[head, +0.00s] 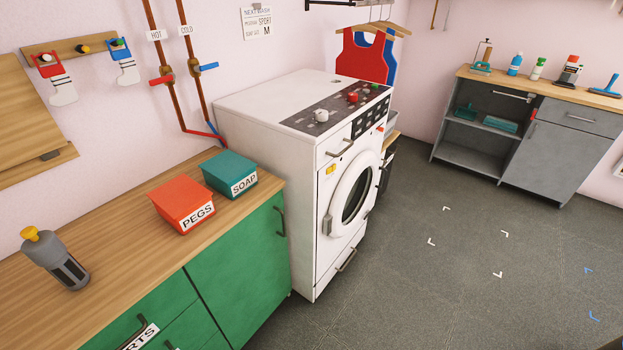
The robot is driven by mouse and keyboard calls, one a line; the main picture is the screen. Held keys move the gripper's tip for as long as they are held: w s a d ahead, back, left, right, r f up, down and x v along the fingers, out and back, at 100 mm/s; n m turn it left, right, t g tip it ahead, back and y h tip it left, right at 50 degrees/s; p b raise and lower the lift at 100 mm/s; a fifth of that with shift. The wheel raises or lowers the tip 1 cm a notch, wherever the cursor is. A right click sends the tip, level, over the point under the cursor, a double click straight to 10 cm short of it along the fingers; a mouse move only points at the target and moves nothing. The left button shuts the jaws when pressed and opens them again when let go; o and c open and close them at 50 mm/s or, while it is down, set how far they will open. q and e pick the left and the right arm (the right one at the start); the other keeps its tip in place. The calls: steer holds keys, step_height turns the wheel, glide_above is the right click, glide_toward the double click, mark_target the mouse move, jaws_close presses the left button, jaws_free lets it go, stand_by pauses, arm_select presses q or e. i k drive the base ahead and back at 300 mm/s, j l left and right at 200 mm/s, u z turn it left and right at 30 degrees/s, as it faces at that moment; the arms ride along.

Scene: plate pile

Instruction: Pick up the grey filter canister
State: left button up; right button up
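The grey filter canister (60,262) stands on the wooden countertop at the lower left of the head view. It has a grey body with dark slots on its lower side and a yellow knob on top. It looks slightly tilted in the picture; I cannot tell whether that is only the camera angle. Nothing is holding it. Neither of my grippers shows in the head view.
The wooden countertop (110,240) also holds a red PEGS box (182,202) and a teal SOAP box (230,172). Green drawers (235,260) are below it. A white washing machine (310,170) stands beside it. Open grey floor (450,280) lies to the right.

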mark_target(49, 252)
steer(key=u, duration=1.75)
steer(key=j, duration=0.3)
